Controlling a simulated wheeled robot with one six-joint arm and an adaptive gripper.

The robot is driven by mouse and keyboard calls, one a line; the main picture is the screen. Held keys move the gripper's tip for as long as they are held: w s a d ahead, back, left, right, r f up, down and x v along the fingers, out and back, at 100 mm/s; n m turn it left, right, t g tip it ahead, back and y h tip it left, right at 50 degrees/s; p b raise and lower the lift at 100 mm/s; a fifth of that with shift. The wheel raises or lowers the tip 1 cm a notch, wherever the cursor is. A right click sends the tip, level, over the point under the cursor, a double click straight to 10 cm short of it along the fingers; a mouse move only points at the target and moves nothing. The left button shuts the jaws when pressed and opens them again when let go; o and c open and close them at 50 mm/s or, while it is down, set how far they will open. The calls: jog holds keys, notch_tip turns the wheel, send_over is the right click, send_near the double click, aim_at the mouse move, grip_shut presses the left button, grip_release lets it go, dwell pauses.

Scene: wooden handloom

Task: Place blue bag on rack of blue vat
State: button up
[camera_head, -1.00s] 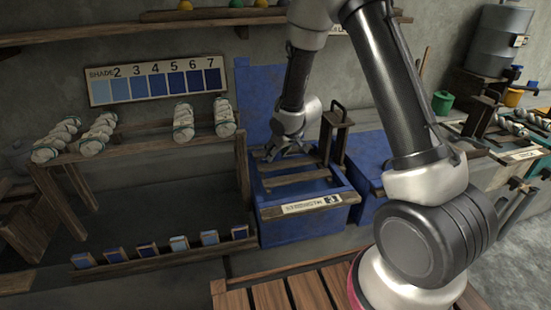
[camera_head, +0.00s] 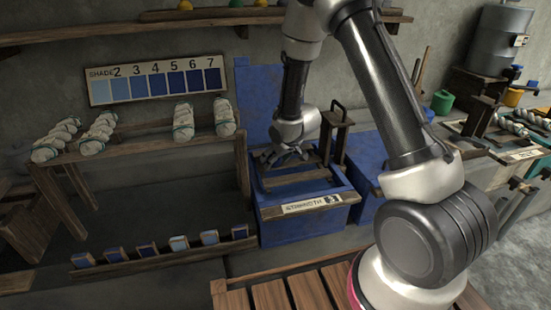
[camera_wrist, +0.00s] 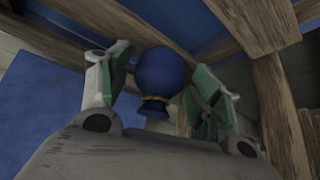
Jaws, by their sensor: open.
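The blue bag (camera_wrist: 160,75) is a round dark blue pouch with a yellow tie at its neck. In the wrist view it sits between the two spread fingers of my gripper (camera_wrist: 158,85), with gaps visible on both sides. I cannot tell whether it rests on the rack. The blue vat (camera_head: 300,226) stands right of the white bundles, with its lid raised behind. Its wooden rack (camera_head: 296,177) lies across the top. In the head view my gripper (camera_head: 283,156) is open over the back of the rack, and the bag is not distinguishable there.
A wooden post with a handle (camera_head: 337,125) stands at the vat's right rear, close to my gripper. The raised blue lid (camera_head: 257,100) is behind. A wooden stand (camera_head: 140,148) with white bundles is at left. A second blue vat (camera_head: 365,160) is at right.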

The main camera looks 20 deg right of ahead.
jog(key=s+d+r+m+h, duration=0.1)
jog(key=s+d+r, duration=0.45)
jog(key=r, duration=0.35)
jog(key=s+d+r+m+h, duration=0.1)
jog(key=s+d+r, duration=0.4)
jog(key=r, duration=0.4)
jog(key=s+d+r+m+h, duration=0.1)
jog(key=s+d+r, duration=0.2)
jog(key=s+r, duration=0.45)
jog(key=s+r+g, duration=0.1)
jog(key=s+r, duration=0.2)
jog(key=s, duration=0.6)
jog(key=s+d+r+m+g, duration=0.1)
jog(key=s+r, duration=0.2)
jog(key=s, duration=0.6)
jog(key=shift+d+m+y, duration=0.2)
jog(key=shift+m+y, duration=0.1)
